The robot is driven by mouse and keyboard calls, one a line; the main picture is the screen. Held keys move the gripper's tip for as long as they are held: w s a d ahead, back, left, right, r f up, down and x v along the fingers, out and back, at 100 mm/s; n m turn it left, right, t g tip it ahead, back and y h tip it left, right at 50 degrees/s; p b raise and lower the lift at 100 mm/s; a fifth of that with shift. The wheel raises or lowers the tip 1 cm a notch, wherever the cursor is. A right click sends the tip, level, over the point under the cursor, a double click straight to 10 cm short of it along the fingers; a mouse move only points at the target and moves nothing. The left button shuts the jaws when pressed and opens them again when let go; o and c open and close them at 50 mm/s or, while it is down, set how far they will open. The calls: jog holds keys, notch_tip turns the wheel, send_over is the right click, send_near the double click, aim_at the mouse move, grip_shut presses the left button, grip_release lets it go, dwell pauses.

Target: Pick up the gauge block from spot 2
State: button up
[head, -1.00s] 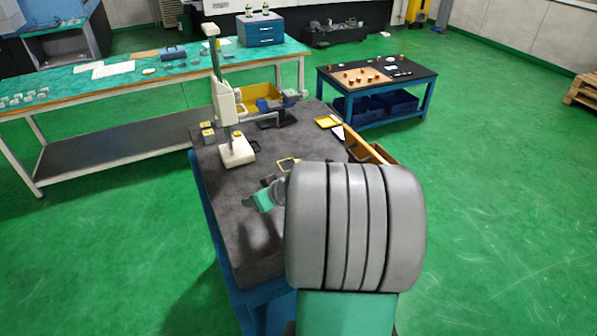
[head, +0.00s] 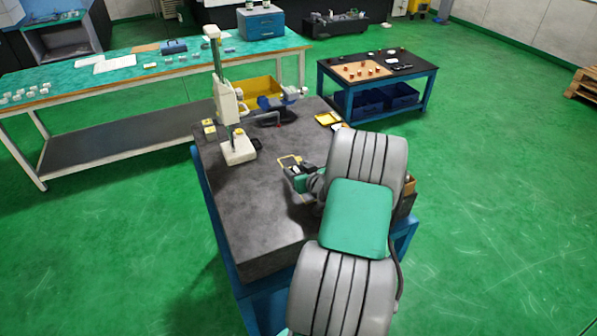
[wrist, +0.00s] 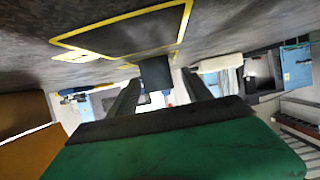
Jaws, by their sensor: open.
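My gripper (wrist: 160,80) is open, with its two dark fingers apart in the wrist view. A small dark block (wrist: 155,72) shows between and beyond the fingertips. I cannot tell for sure that it is the gauge block, and I see no finger clearly touching it. A yellow-outlined dark square (wrist: 125,35) lies on the grey worktop close to the fingers. In the head view my gripper (head: 294,177) is low over the worktop, just in front of a yellow outline (head: 289,161). My arm hides part of the worktop there, and no spot number is readable.
A white measuring stand (head: 238,150) rises from the worktop (head: 250,195), left of my gripper. Small yellow-topped pieces (head: 208,128) sit at its back left. A yellow tray (head: 327,119) lies at the back right. The front left of the worktop is clear.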

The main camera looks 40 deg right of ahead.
grip_shut()
dwell(0.5)
dwell(0.3)
